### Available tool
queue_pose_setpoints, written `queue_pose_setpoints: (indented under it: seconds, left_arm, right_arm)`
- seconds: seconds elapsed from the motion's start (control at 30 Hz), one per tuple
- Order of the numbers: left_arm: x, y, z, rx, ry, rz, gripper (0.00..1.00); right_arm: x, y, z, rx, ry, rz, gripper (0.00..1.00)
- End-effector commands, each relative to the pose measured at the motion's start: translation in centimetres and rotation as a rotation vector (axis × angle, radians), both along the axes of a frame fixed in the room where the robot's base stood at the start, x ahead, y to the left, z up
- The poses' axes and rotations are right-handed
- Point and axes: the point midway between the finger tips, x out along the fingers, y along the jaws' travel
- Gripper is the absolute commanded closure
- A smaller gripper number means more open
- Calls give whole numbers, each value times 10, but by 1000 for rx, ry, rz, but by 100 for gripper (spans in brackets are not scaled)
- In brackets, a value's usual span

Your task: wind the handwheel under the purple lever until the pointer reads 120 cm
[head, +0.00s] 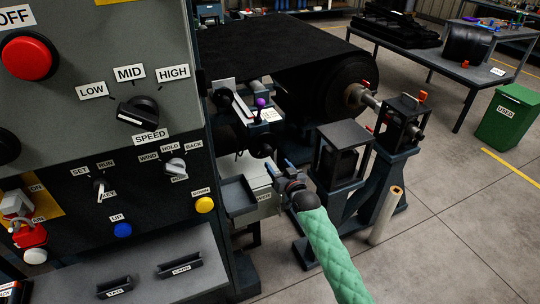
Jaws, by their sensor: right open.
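The purple lever (260,102) is small and stands up beside the belt, right of the control panel. A dark round part (262,150) sits below it and may be the handwheel; it is small and partly unclear. I cannot make out the pointer or a scale reading. My right gripper (275,172) comes in on the green-sleeved arm from the bottom. It is open, just below and right of the dark round part. I cannot tell whether it touches anything. My left gripper is not in view.
The control panel (90,80) with knobs and buttons fills the left. The black belt roll (335,90) lies behind, with dark stands in front of it. A pale tube (386,215) leans at the right stand. A green bin (508,117) stands far right. Floor at lower right is clear.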

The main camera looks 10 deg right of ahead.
Motion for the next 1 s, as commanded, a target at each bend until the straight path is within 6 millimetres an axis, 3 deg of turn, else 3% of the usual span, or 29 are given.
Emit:
queue_pose_setpoints:
  seconds: [0.5, 0.93, 1.0]
  left_arm:
    - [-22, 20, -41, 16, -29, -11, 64]
    - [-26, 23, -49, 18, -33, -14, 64]
    - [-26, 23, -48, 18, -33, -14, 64]
  right_arm:
    - [60, 18, 2, -1, 3, 0, 41]
    - [68, 21, 0, -1, 3, 0, 41]
    - [68, 21, 0, -2, 3, 0, 51]
